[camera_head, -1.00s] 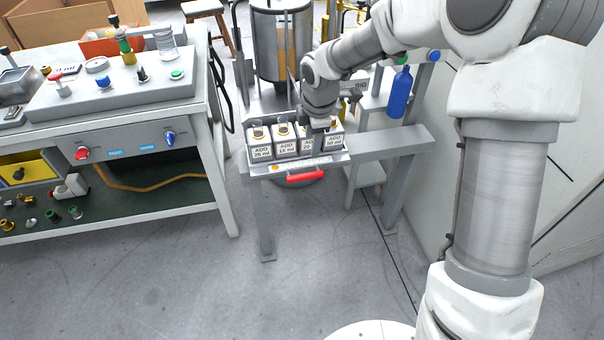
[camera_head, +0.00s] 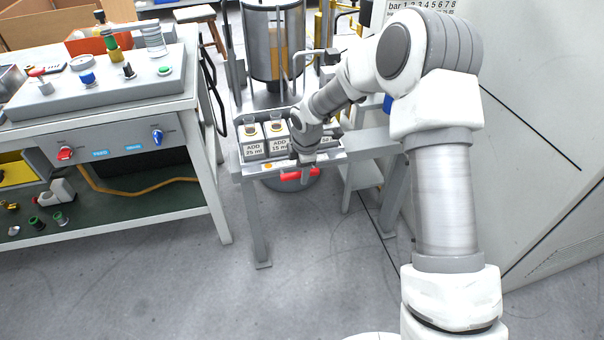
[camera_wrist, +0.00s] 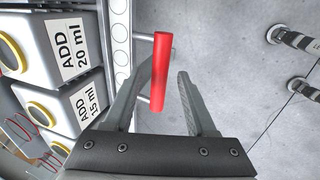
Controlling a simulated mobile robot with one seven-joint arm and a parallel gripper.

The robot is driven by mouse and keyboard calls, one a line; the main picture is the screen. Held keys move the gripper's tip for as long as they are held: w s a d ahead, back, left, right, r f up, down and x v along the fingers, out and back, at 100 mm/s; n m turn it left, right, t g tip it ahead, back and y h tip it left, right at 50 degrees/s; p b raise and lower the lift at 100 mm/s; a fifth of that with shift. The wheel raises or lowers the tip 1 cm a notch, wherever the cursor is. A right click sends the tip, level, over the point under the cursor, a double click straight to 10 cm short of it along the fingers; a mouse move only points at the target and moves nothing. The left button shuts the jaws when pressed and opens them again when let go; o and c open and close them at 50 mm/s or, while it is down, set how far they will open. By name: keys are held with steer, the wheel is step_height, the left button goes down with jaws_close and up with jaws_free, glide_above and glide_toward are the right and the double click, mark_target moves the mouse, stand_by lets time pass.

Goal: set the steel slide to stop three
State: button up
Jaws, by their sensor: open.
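A red bar handle (camera_head: 298,175) is on the front edge of a narrow steel bench (camera_head: 256,170); in the wrist view the handle (camera_wrist: 161,70) stands on two short posts. My gripper (camera_head: 304,160) is down at the handle in the head view. In the wrist view my gripper (camera_wrist: 168,78) is open, and the handle shows between its two fingers without being clamped. A pale strip with a row of round marks (camera_wrist: 121,35) runs beside the handle. I cannot read stop numbers on it, or tell which part is the steel slide.
Dosing boxes labelled ADD (camera_head: 254,149) stand in a row behind the handle, close to my gripper; my arm hides some. A steel vessel (camera_head: 273,45) is behind them. A control bench (camera_head: 100,110) stands at left, a large pale cabinet (camera_head: 530,130) at right. Floor in front is clear.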

steer(key=shift+w+f, duration=0.1)
steer(key=shift+f, duration=0.2)
jaws_close()
stand_by(1.3)
